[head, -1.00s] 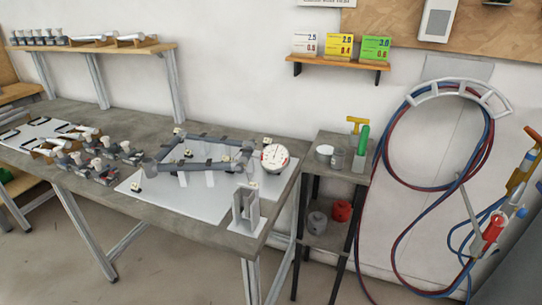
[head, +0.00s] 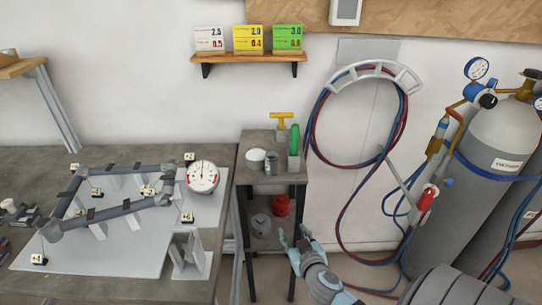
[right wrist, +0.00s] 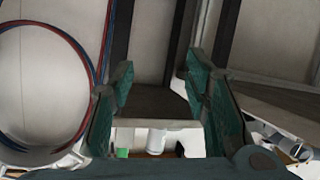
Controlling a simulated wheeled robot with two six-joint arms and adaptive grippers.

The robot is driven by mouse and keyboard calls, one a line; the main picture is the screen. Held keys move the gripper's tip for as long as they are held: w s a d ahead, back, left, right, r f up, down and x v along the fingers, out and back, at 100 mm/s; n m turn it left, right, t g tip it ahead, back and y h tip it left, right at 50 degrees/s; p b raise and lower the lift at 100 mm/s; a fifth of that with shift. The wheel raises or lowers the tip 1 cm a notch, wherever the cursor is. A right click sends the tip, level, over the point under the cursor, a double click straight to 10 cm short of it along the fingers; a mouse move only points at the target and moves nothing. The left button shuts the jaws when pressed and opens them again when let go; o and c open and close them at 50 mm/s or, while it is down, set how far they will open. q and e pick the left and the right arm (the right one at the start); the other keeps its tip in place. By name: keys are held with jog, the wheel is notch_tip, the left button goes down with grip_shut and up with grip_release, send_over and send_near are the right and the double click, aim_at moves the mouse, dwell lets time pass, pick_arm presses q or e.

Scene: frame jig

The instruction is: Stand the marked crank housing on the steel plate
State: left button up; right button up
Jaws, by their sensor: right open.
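The steel plate (head: 115,262) lies flat on the grey workbench at the left in the head view. Grey metal fittings (head: 18,212) lie at the left picture edge, partly cut off; I cannot tell whether one is the marked crank housing. My right gripper (head: 292,240) is open and empty, in front of the small dark stand and right of the workbench. In the right wrist view its two teal fingers (right wrist: 160,95) are spread apart with nothing between them. My left gripper is out of view.
A dial gauge (head: 202,177) and an upright grey bracket (head: 190,257) stand at the plate's right. Hoses (head: 310,120) and gas cylinders (head: 495,150) occupy the right.

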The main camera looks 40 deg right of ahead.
aim_at(273, 161)
notch_tip(273, 161, up, 15)
jog(key=w+a+m+t+h, duration=0.1)
jog(key=w+t, duration=0.1)
jog(key=t, duration=0.2)
jog(key=shift+m, duration=0.3)
jog(key=x, duration=0.4)
jog(key=r+p+x, duration=0.1)
jog(key=x, duration=0.4)
jog(key=p+x, duration=0.1)
jog(key=x, duration=0.4)
jog(key=shift+w+a+r, duration=0.1)
jog(key=shift+a+r, duration=0.1)
jog(key=shift+r, duration=0.15)
jog(key=shift+w+d+f, duration=0.1)
jog(key=shift+w+d, duration=0.05)
jog(key=shift+w, duration=0.25)
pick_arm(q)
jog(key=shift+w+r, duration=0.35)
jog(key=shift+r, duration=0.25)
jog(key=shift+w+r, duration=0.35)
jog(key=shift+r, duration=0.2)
pick_arm(e)
jog(key=shift+s, duration=0.1)
grip_shut()
